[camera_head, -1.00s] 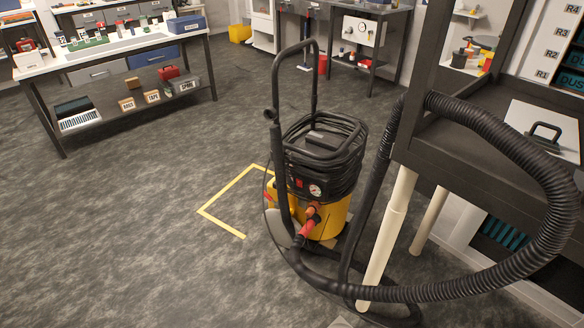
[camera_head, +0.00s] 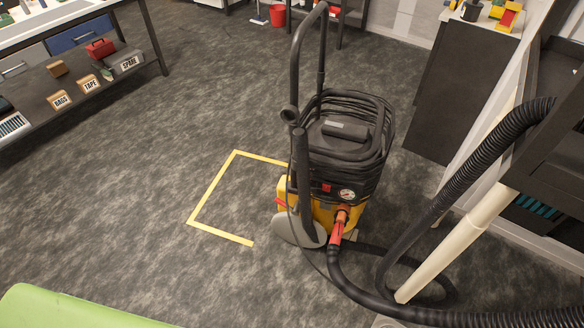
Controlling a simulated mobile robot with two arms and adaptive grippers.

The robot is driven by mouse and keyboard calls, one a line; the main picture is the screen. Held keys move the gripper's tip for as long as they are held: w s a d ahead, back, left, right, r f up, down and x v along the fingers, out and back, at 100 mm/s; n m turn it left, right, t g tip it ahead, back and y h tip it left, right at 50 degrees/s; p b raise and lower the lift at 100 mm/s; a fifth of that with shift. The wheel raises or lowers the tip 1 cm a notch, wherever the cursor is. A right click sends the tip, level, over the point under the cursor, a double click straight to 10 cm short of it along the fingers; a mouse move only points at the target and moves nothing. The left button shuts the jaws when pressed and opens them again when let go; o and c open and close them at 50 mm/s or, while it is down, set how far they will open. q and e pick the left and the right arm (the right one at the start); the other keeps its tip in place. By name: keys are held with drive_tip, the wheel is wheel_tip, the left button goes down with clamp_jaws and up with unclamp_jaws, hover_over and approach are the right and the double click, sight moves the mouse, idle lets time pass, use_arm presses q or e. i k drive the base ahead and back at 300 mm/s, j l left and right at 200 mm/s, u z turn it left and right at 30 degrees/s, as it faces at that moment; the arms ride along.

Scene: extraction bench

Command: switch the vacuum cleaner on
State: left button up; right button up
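The vacuum cleaner (camera_head: 343,155) stands upright on the floor in the middle of the head view. It has a black top, a yellow lower body and a tall black handle frame. A small red switch (camera_head: 326,188) shows on its front panel beside a round white gauge (camera_head: 347,194). I cannot tell the switch's position. A black hose (camera_head: 395,309) with a red-orange connector (camera_head: 338,226) joins the front of the yellow body. A cable is coiled around the black top. Neither of my grippers is in view.
Yellow floor tape (camera_head: 207,193) marks a corner left of the cleaner. The hose loops to the right past a pale tube (camera_head: 455,243) by the dark bench. A shelf table with labelled boxes (camera_head: 90,83) is at upper left. The floor at left is largely clear.

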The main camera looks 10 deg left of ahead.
sight(326, 188)
drive_tip(key=i+j+z, duration=0.1)
drive_tip(key=j, duration=0.4)
drive_tip(key=i+j+z, duration=0.15)
drive_tip(key=j, duration=0.35)
drive_tip(key=i+j+z, duration=0.1)
drive_tip(key=j, duration=0.4)
drive_tip(key=i+j+z, duration=0.15)
drive_tip(key=j, duration=0.35)
drive_tip(key=j+z, duration=0.35)
drive_tip(key=j, duration=0.4)
